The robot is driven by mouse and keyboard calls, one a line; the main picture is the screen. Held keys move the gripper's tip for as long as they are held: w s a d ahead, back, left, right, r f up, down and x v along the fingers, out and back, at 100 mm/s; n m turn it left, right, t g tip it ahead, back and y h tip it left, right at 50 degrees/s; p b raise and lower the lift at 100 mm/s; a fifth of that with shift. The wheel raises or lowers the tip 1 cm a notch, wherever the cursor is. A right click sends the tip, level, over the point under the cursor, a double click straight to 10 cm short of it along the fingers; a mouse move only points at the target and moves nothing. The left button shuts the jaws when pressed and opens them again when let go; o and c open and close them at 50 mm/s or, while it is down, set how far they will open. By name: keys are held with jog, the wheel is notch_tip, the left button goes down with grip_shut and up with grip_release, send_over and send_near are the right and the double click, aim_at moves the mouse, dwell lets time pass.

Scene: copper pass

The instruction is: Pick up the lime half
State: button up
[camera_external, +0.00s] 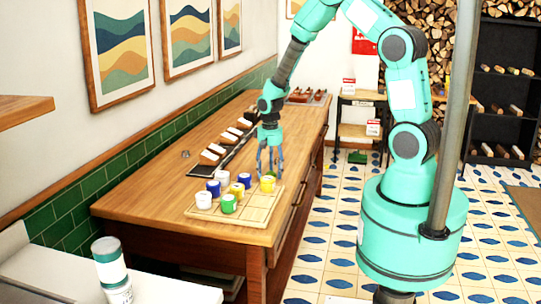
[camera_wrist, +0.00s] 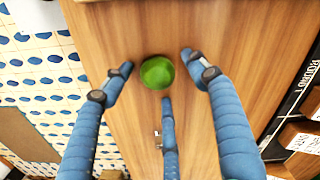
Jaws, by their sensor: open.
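The lime half (camera_wrist: 157,72) is a round green piece on the wooden counter in the wrist view, with bare wood around it. My gripper (camera_wrist: 160,80) is open, with its three blue fingers spread around the lime half and a gap visible on each side. In the external view my gripper (camera_external: 270,165) points down over the counter, just behind the paint jars. I cannot clearly make out the lime half there, as the jars and fingers crowd that spot.
A light wooden tray (camera_external: 250,213) holds several jars, including a white jar (camera_external: 203,200), a green jar (camera_external: 228,204) and a yellow jar (camera_external: 267,184). A dark rack with tilted blocks (camera_external: 210,156) runs along the wall side. The counter's front left (camera_external: 135,206) is clear.

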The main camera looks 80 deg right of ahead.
jog(key=c, duration=0.8)
jog(key=shift+r, duration=0.1)
jog(key=shift+r, duration=0.5)
jog(key=shift+s+a+r+p, duration=0.1)
jog(key=shift+s+r+p, duration=0.1)
jog(key=shift+r, duration=0.45)
jog(key=shift+s+a+r+p, duration=0.1)
jog(key=shift+r+p, duration=0.05)
jog(key=shift+r, duration=0.45)
jog(key=s+a, duration=0.3)
jog(key=s, duration=0.4)
jog(key=s+a+r, duration=0.1)
jog(key=s+a, duration=0.2)
jog(key=s, duration=0.3)
jog(key=shift+s+a+r+p, duration=0.15)
jog(key=shift+s+a+p, duration=0.2)
jog(key=shift+a+p, duration=0.1)
